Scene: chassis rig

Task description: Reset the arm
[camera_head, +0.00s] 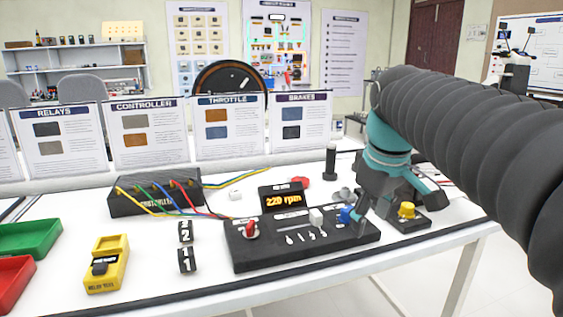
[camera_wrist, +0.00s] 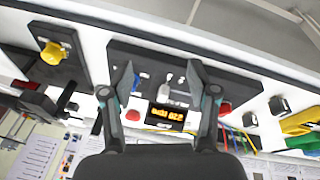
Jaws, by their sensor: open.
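My gripper (camera_head: 398,208) is open and empty, hanging over the right end of the black control panel (camera_head: 290,257). It is close to the panel's blue part (camera_head: 347,215); I cannot tell whether it touches. In the wrist view, my gripper (camera_wrist: 158,66) has its two fingers spread wide, with nothing between them but the panel beyond. My dark ribbed arm reaches in from the right side of the head view. The panel bears a red knob (camera_head: 252,229), a white knob (camera_head: 316,216) and a slot. A display (camera_head: 283,199) behind it reads 220 rpm.
A yellow knob (camera_head: 407,209) on a black box stands right of the panel. A black controller box (camera_head: 150,201) with coloured wires, a yellow tester (camera_head: 107,264), green (camera_head: 30,238) and red (camera_head: 12,281) trays stand left. Sign boards (camera_head: 228,128) line the table's back.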

